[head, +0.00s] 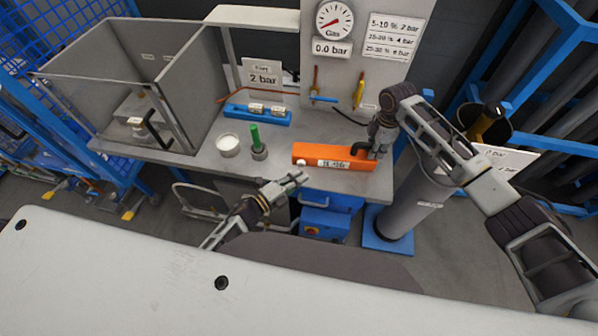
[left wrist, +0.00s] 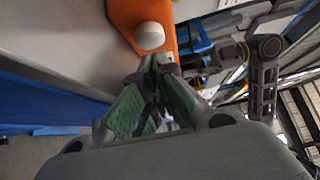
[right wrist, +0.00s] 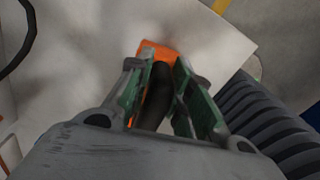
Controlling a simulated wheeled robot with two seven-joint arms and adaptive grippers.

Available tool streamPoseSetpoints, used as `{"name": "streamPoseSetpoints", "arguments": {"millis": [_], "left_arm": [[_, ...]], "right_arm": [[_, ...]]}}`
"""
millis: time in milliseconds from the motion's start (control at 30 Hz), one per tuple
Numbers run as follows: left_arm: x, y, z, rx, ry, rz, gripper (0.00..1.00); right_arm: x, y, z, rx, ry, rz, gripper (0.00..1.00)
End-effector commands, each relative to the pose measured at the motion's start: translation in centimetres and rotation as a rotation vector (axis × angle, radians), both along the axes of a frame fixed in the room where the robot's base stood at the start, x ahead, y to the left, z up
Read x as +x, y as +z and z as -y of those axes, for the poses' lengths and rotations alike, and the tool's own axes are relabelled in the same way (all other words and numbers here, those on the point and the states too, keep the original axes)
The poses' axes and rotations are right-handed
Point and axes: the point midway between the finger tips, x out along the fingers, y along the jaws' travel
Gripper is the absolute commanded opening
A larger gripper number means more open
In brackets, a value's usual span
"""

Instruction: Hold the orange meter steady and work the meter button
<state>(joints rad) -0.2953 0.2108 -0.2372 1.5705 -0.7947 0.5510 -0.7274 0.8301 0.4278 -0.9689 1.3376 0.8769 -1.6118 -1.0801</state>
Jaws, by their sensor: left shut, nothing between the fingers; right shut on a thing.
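The orange meter (head: 312,152) lies on the grey bench near its front edge, with a white label (head: 333,163) on its front side. The round white meter button (head: 301,162) is at its left end and shows large in the left wrist view (left wrist: 150,36). My right gripper (head: 372,147) is shut on the meter's black handle (right wrist: 157,97) at the right end. My left gripper (head: 303,178) is shut and empty, just in front of the bench edge. In the left wrist view its fingertips (left wrist: 152,62) are close to the button; I cannot tell whether they touch.
A green-topped peg (head: 255,138), a white round dish (head: 228,145) and a blue block (head: 257,114) stand left of the meter.

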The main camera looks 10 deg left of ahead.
Motion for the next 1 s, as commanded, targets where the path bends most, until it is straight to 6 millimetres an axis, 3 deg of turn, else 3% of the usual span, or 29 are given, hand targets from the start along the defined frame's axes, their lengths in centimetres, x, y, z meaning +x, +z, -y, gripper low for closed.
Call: {"name": "streamPoseSetpoints", "arguments": {"millis": [100,1000], "left_arm": [[-1.3,-0.1,0.2,-0.001,-0.001,-0.002,0.0],[-8.5,-0.2,-5.8,0.001,-0.001,-0.001,0.0]], "right_arm": [[0.0,-0.1,0.1,-0.002,0.0,-0.002,0.0],[0.0,-0.1,0.2,-0.005,-0.002,-0.001,0.0]]}}
